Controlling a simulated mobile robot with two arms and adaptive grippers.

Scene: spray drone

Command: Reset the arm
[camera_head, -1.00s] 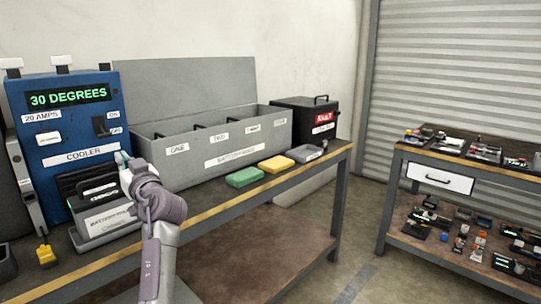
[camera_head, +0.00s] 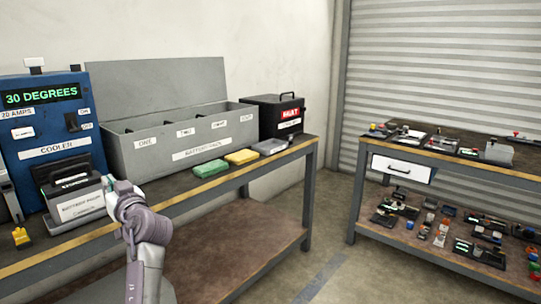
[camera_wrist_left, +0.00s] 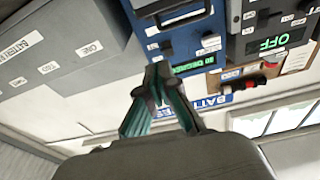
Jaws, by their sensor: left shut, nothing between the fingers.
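My left arm comes up from the bottom left of the head view, with its gripper (camera_head: 111,183) mostly hidden behind its own wrist, beside the grey battery box. In the left wrist view its two fingers (camera_wrist_left: 159,75) meet at the tips, with nothing between them. That view is tilted and shows the cooler and bench gear beyond the fingers. My right gripper is not in view.
The blue cooler (camera_head: 52,118) reads 30 degrees. A labelled grey battery box (camera_head: 79,207) stands before it. An open grey bin (camera_head: 150,162), green block (camera_head: 210,168), yellow block (camera_head: 241,157) and black box (camera_head: 272,114) line the bench. A second table (camera_head: 460,165) stands right.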

